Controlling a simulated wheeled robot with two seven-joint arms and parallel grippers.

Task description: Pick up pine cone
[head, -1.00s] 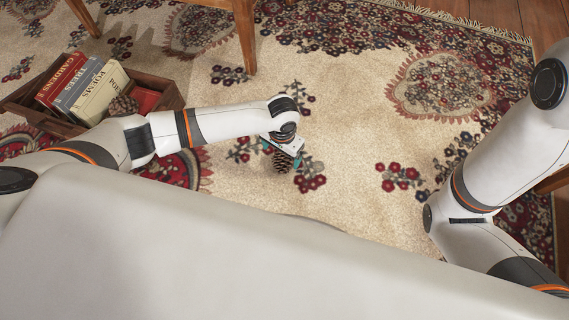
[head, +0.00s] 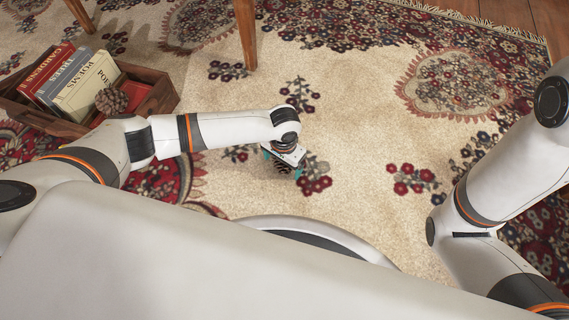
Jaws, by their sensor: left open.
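A brown pine cone (head: 282,168) is on the patterned rug, mostly hidden under my left gripper. My left gripper (head: 284,163) points down over it, with its teal-tipped fingers apart on either side of the cone. I cannot tell whether the fingers touch it. A second pine cone (head: 111,100) lies in a wooden crate at the left, beside the books. My right gripper is outside the view; only that arm shows at the right.
The wooden crate (head: 74,129) holds several books, among them a cream one (head: 88,90). Wooden furniture legs (head: 245,35) stand at the top. The rug (head: 355,125) is clear to the right of my left gripper.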

